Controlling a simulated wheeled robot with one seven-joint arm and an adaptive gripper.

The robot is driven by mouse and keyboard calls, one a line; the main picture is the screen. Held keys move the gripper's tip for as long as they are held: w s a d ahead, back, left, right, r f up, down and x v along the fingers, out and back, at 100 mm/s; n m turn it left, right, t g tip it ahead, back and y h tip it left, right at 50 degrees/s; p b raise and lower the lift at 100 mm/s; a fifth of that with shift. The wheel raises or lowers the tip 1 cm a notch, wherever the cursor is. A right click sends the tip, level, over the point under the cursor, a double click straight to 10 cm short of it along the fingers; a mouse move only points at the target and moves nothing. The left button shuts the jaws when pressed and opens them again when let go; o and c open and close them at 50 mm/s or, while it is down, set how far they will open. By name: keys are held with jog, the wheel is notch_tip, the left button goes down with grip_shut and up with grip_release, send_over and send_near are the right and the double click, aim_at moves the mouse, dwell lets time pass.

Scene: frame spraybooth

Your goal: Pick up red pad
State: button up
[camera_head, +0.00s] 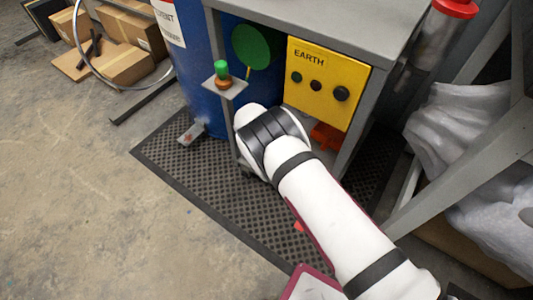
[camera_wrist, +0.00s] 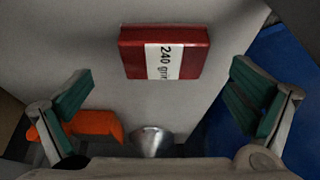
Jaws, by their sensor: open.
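The red pad (camera_wrist: 132,54) is a small dark red block with a white band reading "240 gri". It lies against a pale grey surface in the upper middle of the wrist view. My gripper (camera_wrist: 160,72) is open and empty, one teal-padded finger at each side of the view. The pad is beyond the fingertips, between them across the picture, and looks untouched. In the head view my arm reaches to the grey bench, and its end hides the fingers. I cannot make out the pad there.
An orange object (camera_wrist: 88,123) and a metal cup-like thing (camera_wrist: 150,143) are low in the wrist view; blue is at right. In the head view a yellow EARTH box (camera_head: 322,78), a green disc (camera_head: 255,46) and a small ledge (camera_head: 228,88) with a green-topped item crowd my wrist.

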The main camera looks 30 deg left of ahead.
jog(key=b+x, duration=0.2)
jog(key=x, duration=0.2)
jog(key=shift+a+f, duration=0.1)
jog(key=shift+a, duration=0.1)
jog(key=shift+c, duration=0.2)
jog(key=c, duration=1.2)
jog(key=shift+w+r, duration=0.1)
jog(key=shift+r, duration=0.45)
notch_tip(320, 180, up, 3)
jog(key=shift+r+p, duration=0.1)
jog(key=shift+p, duration=1.05)
jog(key=s+d+p, duration=0.2)
jog(key=s, duration=0.2)
jog(key=s+d+p, duration=0.2)
jog(key=s+d, duration=0.1)
jog(key=s, duration=0.2)
jog(key=s+d+p, duration=0.2)
jog(key=s+d, duration=0.1)
jog(key=s, duration=0.2)
jog(key=shift+r+p, duration=0.3)
jog(key=shift+r, duration=0.1)
